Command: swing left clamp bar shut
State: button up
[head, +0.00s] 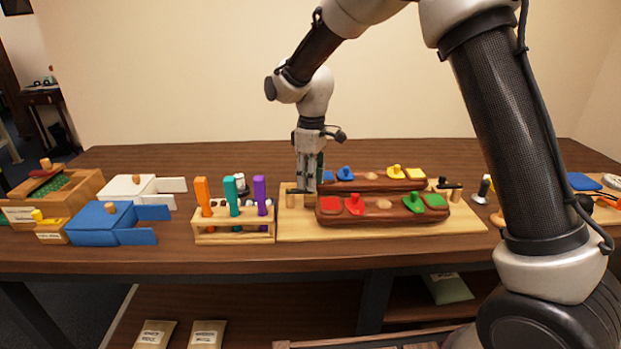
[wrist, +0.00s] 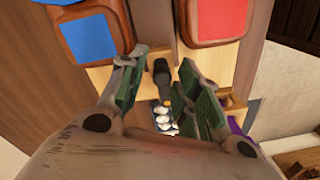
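In the head view my gripper (head: 307,186) points down at the left end of the light wooden board (head: 400,232), beside the two dark red-brown saddle blocks. The front block (head: 383,213) has red and green pads; the rear block (head: 372,182) has blue and yellow ones. In the wrist view my gripper (wrist: 165,66) has its fingers apart. A short dark bar with an orange tip, apparently the left clamp bar (wrist: 161,73), lies between them; contact is unclear. In the head view my gripper mostly hides this bar. A second dark clamp bar (head: 448,185) is at the board's right end.
A wooden rack (head: 236,238) with orange, teal and purple handles stands close to the left of the board. Blue and white boxes (head: 100,222) sit farther left. Small metal and black parts (head: 483,190) lie right of the board. Bare table shows along the front edge.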

jog(key=shift+r, duration=0.1)
notch_tip(320, 180, up, 12)
jog(key=shift+w, duration=0.25)
dwell(0.4)
jog(key=shift+d, duration=0.15)
jog(key=s+d+r+m+t, duration=0.1)
jog(key=s+d+m, duration=0.5)
jog(key=s+d, duration=0.9)
jog(key=s+d+r+m+t, duration=0.2)
jog(key=s+d+m, duration=0.4)
jog(key=s+d, duration=0.8)
jog(key=shift+s+d+r+t, duration=0.35)
jog(key=shift+d+t, duration=0.1)
jog(key=shift+t, duration=0.45)
